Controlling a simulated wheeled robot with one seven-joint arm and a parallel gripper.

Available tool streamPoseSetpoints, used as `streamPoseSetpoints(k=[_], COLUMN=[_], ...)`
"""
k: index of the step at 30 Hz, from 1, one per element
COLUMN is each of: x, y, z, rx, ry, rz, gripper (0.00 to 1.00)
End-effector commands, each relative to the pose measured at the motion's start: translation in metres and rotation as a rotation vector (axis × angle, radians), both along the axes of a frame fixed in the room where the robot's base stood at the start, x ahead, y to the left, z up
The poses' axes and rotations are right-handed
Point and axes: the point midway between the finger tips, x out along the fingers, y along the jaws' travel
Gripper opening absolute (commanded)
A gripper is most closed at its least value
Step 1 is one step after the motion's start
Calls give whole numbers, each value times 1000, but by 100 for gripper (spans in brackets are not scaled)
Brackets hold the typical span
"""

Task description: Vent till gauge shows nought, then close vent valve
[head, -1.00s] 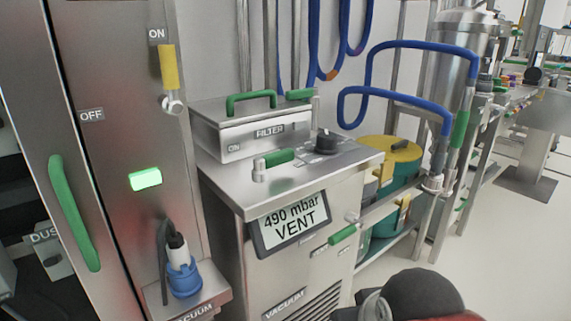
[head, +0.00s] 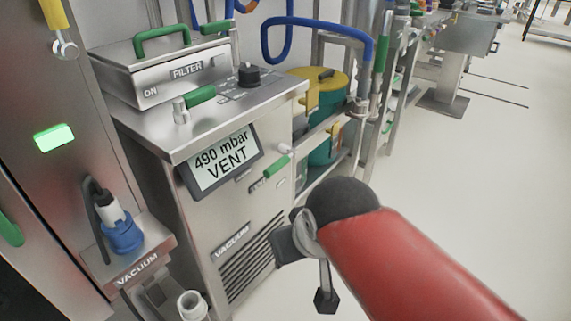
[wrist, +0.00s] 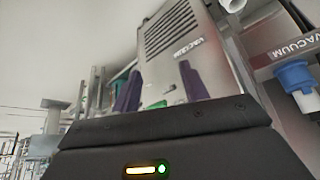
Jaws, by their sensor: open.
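The gauge is a screen (head: 222,160) on the steel vacuum cabinet's front, and it reads "490 mbar VENT". A green-handled lever (head: 277,166) sticks out beside the screen, near a small label I cannot read. A second green-handled lever (head: 200,95) stands on the cabinet top. I cannot tell from the labels which one is the vent valve. In the wrist view my gripper (wrist: 160,92) is open, its two dark purple fingers apart and pointed toward the cabinet front. A bit of green shows low between them. In the head view my red arm is in front of the cabinet, apart from both levers.
A filter box (head: 165,72) with a green handle and a black knob (head: 248,75) sit on the cabinet top. A blue plug (head: 122,234) and a white pipe end (head: 192,305) are at lower left. A yellow-lidded drum (head: 322,90) stands behind. The floor to the right is clear.

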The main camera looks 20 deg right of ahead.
Motion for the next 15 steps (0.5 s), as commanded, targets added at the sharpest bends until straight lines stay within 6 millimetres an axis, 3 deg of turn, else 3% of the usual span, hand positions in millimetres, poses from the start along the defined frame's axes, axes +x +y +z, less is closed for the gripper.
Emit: streamPoseSetpoints(k=[5,11,15], x=[7,38,77], y=[6,30,39], z=[-16,-48,-58], rx=[158,632,961], ry=[109,471,795], rz=[-190,-821,-1305], gripper=[44,44,44])
